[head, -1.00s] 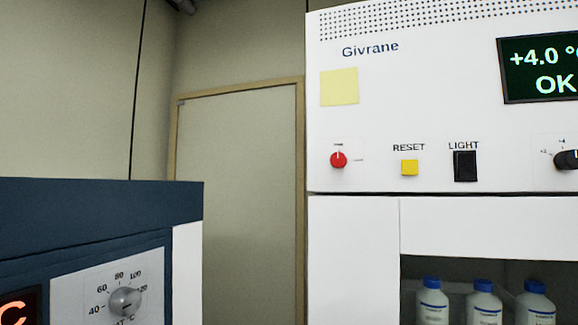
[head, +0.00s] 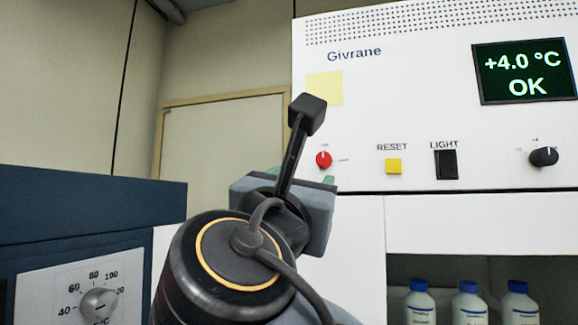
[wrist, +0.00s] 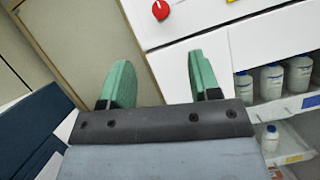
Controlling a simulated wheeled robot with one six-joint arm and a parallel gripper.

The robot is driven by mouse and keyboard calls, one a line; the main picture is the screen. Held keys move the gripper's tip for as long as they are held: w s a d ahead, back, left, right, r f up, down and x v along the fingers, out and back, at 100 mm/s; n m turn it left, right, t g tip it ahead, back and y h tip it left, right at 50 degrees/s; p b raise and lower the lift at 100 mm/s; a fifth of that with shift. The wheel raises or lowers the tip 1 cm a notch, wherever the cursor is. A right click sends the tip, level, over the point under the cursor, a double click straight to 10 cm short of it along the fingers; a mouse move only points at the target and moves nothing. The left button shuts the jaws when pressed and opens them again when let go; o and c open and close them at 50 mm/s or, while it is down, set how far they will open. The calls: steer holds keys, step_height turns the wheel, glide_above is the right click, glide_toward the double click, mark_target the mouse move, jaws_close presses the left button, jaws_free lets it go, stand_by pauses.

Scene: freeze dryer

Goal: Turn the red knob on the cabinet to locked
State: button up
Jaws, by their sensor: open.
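The red knob (head: 323,159) is small and round, on the white cabinet's front panel, left of the yellow RESET button. Its white pointer mark points up in the head view. Small labels sit above it and to its right, too small to read. The knob also shows in the wrist view (wrist: 161,10) at the top edge, beyond the fingertips. My gripper (wrist: 160,75) has two green fingers spread apart with nothing between them. It is short of the knob and not touching it. In the head view my wrist hides most of the gripper.
The white cabinet (head: 430,208) also carries a yellow RESET button (head: 393,166), a black LIGHT switch (head: 446,164), a black knob (head: 543,156) and a display (head: 525,72) reading +4.0 °C OK. Bottles stand on its shelf. A dark blue appliance (head: 80,215) stands at left.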

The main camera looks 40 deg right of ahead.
mark_target(323, 159)
steer(key=shift+p+x, duration=3.35)
steer(key=shift+x, duration=3.45)
steer(key=shift+s, duration=0.1)
steer(key=shift+c, duration=0.5)
steer(key=c, duration=0.8)
